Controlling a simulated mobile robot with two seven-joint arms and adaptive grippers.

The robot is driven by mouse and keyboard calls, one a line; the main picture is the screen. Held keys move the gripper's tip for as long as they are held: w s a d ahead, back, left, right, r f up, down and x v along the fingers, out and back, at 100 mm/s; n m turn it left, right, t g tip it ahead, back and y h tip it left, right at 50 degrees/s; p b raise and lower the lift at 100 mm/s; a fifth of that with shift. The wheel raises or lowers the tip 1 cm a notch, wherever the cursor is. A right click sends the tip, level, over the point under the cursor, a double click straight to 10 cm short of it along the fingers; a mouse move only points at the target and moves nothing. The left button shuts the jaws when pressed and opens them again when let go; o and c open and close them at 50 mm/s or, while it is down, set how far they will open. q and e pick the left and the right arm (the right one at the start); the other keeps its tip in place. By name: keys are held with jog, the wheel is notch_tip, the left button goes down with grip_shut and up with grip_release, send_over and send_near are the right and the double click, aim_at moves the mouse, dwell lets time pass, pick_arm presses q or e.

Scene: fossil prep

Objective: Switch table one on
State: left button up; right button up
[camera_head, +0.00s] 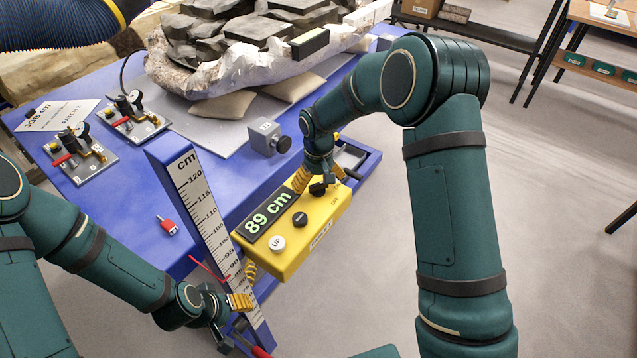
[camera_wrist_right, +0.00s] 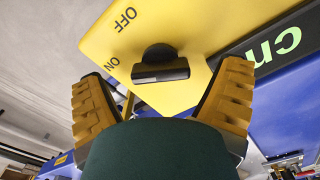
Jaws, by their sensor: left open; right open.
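The yellow control box (camera_head: 290,245) sits at the blue table's edge. Its green display (camera_head: 268,213) reads 89 cm, beside a white UP button (camera_head: 278,243) and a black button (camera_head: 300,219). The black rotary switch (camera_head: 317,188) is at the box's far end; in the right wrist view the switch (camera_wrist_right: 160,66) has OFF and ON printed beside it. Its exact setting is unclear. My right gripper (camera_head: 319,180) is open, its fingers on either side of the switch, not visibly touching it. My left gripper (camera_head: 244,288) is open near the scale's lower end.
The upright cm scale (camera_head: 205,215) stands left of the box. Floor at right is clear.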

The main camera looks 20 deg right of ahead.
aim_at(319, 184)
notch_tip(319, 184, up, 12)
jog(key=shift+f, duration=0.25)
pick_arm(q)
jog(key=shift+s, duration=0.1)
pick_arm(e)
jog(key=shift+s, duration=0.1)
dwell(0.4)
